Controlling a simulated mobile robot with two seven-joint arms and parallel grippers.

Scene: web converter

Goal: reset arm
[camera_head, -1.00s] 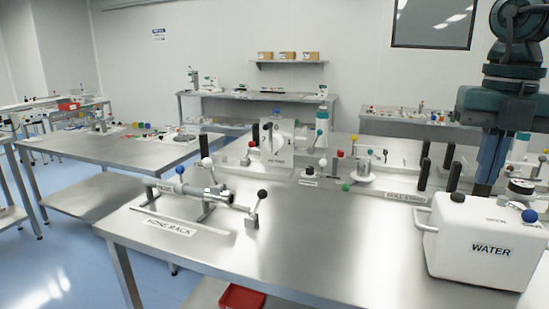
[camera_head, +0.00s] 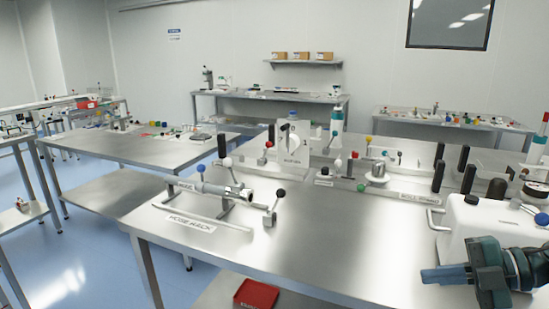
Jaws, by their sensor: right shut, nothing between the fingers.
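My right gripper (camera_head: 428,275) comes in at the lower right edge, dark teal, with its fingers pointing left. The fingers are together with nothing between them. It shows in front of the white water box (camera_head: 470,228) and hides the box's label; I cannot tell how far apart they are. My left gripper is out of view.
The steel table holds a hose rack (camera_head: 190,222) with a grey hose fitting (camera_head: 222,188) at the left. Behind stand several levers, a white valve unit (camera_head: 292,147) and a rail of black handles (camera_head: 438,175). The middle of the tabletop (camera_head: 340,235) is bare. A red tray (camera_head: 256,294) lies below the front edge.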

